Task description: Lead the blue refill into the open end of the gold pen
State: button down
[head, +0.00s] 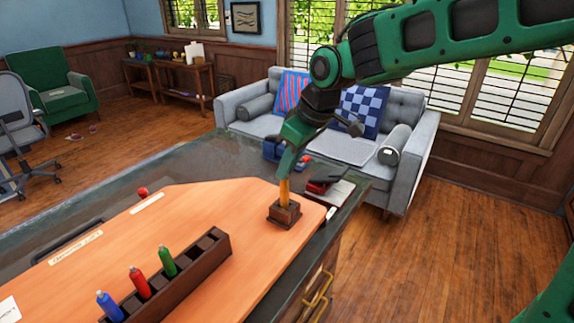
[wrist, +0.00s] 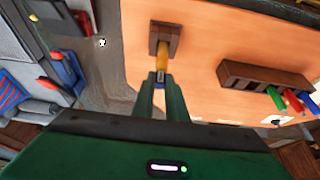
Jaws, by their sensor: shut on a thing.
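The gold pen (head: 284,192) stands upright in a small dark wooden holder (head: 284,216) on the orange desk mat. It also shows in the wrist view (wrist: 162,55), its top end toward me. My gripper (head: 287,174) is right at the pen's top end. In the wrist view its green fingers (wrist: 160,84) are closed around a small dark blue piece, which looks like the end of the blue refill (wrist: 160,76), in line with the pen. The fingers hide most of it, and I cannot tell how far it sits inside the pen.
A dark slotted rack (head: 190,275) holds a blue (head: 109,307), a red (head: 139,283) and a green (head: 167,262) cylinder; several slots are empty. A red and black item (head: 324,180) lies right of the holder near the desk edge. The mat between rack and holder is clear.

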jog(key=shift+f, duration=0.1)
jog(key=c, duration=1.7)
grip_release()
jog(key=v, duration=1)
jog(key=shift+d+r, duration=0.1)
jog(key=shift+r, duration=0.25)
